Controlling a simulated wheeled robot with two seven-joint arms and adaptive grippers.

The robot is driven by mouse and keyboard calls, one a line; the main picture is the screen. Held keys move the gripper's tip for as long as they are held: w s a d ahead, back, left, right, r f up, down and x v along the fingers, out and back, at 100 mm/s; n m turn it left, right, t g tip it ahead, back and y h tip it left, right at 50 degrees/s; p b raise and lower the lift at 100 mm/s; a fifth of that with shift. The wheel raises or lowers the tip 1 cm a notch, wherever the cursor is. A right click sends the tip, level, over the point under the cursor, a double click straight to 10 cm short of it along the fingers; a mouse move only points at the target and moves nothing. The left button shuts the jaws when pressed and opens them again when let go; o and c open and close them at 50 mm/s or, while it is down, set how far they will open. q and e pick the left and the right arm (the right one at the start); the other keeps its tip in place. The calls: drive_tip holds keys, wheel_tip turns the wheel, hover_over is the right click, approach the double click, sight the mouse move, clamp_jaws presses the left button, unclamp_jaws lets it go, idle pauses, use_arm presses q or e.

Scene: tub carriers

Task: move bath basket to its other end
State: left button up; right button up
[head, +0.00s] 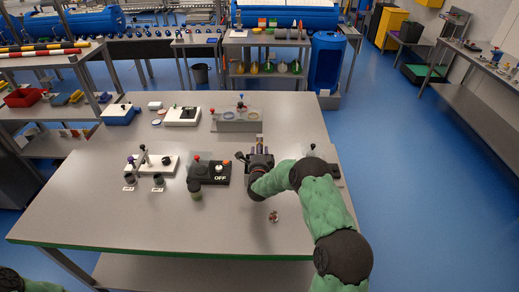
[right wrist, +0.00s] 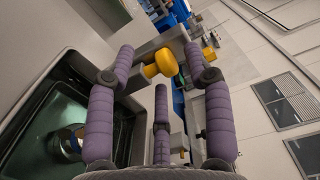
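My right gripper (head: 259,147) is over the middle of the table with its fingers pointing away from me. In the right wrist view its purple fingers (right wrist: 158,75) are spread, with a yellow knob (right wrist: 156,64) on a grey arm between the outer two. I see a gap on both sides of the knob. A dark tub (right wrist: 128,125) with greenish liquid is at the left there, with a shiny round metal thing (right wrist: 66,143) in it. This may be the bath basket; I cannot tell for sure. My gripper and arm hide most of this station in the head view. My left gripper is out of view.
The black box marked OFF (head: 222,178) stands just left of my right gripper. A white lever unit (head: 152,165) is further left, and a grey rack with coloured knobs (head: 236,122) is behind. A small round item (head: 273,216) lies in front. The table's front left is clear.

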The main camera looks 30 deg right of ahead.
clamp_jaws()
wheel_tip(320, 180, up, 6)
drive_tip(key=shift+r+b, duration=0.15)
drive_tip(key=shift+b, duration=0.3)
drive_tip(key=shift+w+d, duration=0.1)
drive_tip(key=shift+o, duration=0.4)
unclamp_jaws()
drive_tip(key=shift+o, duration=0.2)
drive_tip(key=v, duration=1.2)
